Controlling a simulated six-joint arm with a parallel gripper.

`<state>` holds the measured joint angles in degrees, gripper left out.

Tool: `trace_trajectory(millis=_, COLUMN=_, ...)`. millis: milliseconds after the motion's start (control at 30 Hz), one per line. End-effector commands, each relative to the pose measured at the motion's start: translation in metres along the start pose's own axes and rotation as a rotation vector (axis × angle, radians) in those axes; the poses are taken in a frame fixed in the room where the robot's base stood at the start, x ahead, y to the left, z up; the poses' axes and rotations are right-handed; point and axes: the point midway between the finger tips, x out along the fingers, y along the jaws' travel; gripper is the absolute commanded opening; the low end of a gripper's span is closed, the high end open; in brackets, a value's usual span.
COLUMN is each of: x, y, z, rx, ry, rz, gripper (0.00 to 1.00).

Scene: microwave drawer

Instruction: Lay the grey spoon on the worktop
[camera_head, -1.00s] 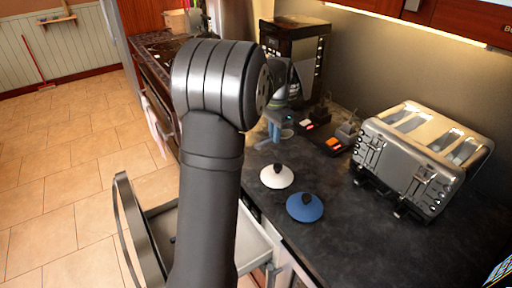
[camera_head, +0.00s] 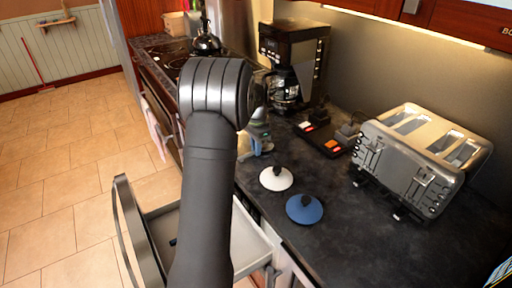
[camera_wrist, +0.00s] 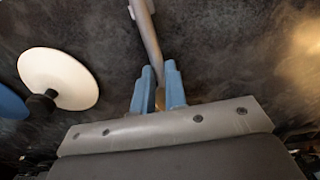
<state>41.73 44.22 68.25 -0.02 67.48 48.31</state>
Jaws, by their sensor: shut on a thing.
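The grey spoon (camera_wrist: 148,36) is in my gripper, its slim grey length running up out of the top of the wrist view. My gripper (camera_wrist: 159,84) has its two blue fingers shut on it. In the head view my gripper (camera_head: 257,146) is low over the dark worktop (camera_head: 350,238), near its front edge and behind the white lid. The spoon cannot be made out clearly in the head view. I cannot tell whether it touches the worktop.
A white lid (camera_head: 273,179) and a blue lid (camera_head: 302,211) with dark knobs lie close by. A toaster (camera_head: 420,160) stands right, a coffee maker (camera_head: 292,55) behind. An open drawer (camera_head: 250,245) juts out below. Dark worktop right of the lids is bare.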

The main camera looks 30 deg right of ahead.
Motion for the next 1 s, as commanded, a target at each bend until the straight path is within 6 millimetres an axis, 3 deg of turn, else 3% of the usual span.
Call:
trace_trajectory(millis=133, x=0.003, y=0.0, z=0.0, rx=0.0, ry=-0.001, rz=0.001, gripper=0.0)
trace_trajectory(millis=167, x=0.003, y=0.0, z=0.0, rx=0.0, ry=0.0, rz=0.0, gripper=0.16)
trace_trajectory(millis=267, x=0.003, y=0.0, z=0.0, rx=0.0, ry=0.0, rz=0.0, gripper=0.34)
trace_trajectory(millis=667, x=-0.007, y=0.0, z=0.0, rx=0.0, ry=0.002, rz=-0.002, gripper=0.34)
trace_trajectory(millis=1000, x=-0.076, y=-0.001, z=-0.001, rx=0.0, ry=0.003, rz=-0.003, gripper=0.34)
